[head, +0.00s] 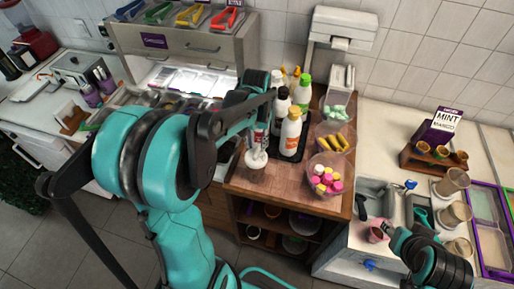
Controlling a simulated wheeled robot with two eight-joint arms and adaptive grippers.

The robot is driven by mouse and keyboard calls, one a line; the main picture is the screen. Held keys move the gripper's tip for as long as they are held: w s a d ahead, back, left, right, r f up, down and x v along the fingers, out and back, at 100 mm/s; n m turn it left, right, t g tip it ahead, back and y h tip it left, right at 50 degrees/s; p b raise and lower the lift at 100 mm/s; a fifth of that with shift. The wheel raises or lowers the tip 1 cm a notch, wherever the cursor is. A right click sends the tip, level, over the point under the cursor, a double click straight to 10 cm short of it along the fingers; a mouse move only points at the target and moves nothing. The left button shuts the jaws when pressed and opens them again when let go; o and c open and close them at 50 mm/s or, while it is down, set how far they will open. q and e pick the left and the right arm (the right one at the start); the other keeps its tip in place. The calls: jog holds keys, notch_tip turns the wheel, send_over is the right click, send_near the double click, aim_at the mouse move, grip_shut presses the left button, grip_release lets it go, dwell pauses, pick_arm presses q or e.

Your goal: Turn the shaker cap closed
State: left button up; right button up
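A small white container (256,160), which looks like the shaker, stands at the front left of the wooden counter. Red and blue parts show just above it, and I cannot make out its cap clearly. My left gripper (258,135) is over this container, beside the bottles. My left arm hides much of the gripper, so its grip and any contact are unclear. My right gripper (386,231) is at the lower right, by a small pink cup (376,234). Its fingers are too small to read.
A white bottle with an orange cap (291,134), a black-capped bottle (282,102) and a green-capped bottle (303,93) stand close by on a dark tray. Clear bowls of toppings (326,187) line the counter's right side.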

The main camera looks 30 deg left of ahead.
aim_at(257, 151)
pick_arm(q)
notch_tip(257, 151, down, 3)
jog(key=shift+w+r, duration=0.1)
jog(key=shift+w, duration=0.05)
jog(key=shift+f, duration=0.45)
jog(key=shift+c, duration=0.4)
grip_shut()
jog(key=shift+m+b, duration=0.35)
jog(key=shift+m, duration=0.45)
dwell(0.8)
jog(key=shift+o, duration=0.4)
grip_release()
